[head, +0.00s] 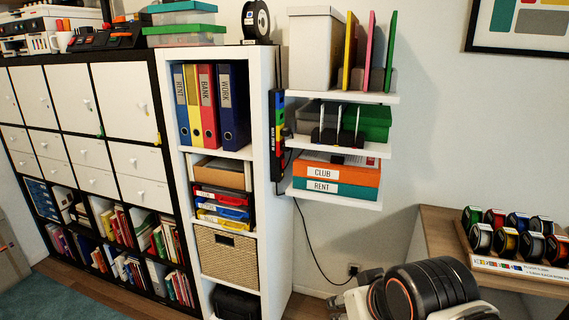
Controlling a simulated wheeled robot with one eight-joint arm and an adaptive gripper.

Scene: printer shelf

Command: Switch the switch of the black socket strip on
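The black socket strip (277,135) is mounted upright on the right side of the tall white shelf. It has blue, green, yellow and red coloured parts along it, and dark plugs or cables sit by its right edge. Its switch is too small to make out, so I cannot tell whether it is on or off. A black cable (309,240) hangs down toward a wall socket (353,269) low on the wall. Part of my arm shows at the bottom right, well below and to the right of the strip.
White wall shelves (345,97) with boxes and upright coloured panels jut out just right of the strip. A wooden table (435,222) with several spools stands at the right. The tall white shelf (270,190) holds binders and a basket. The wall below the shelves is mostly clear.

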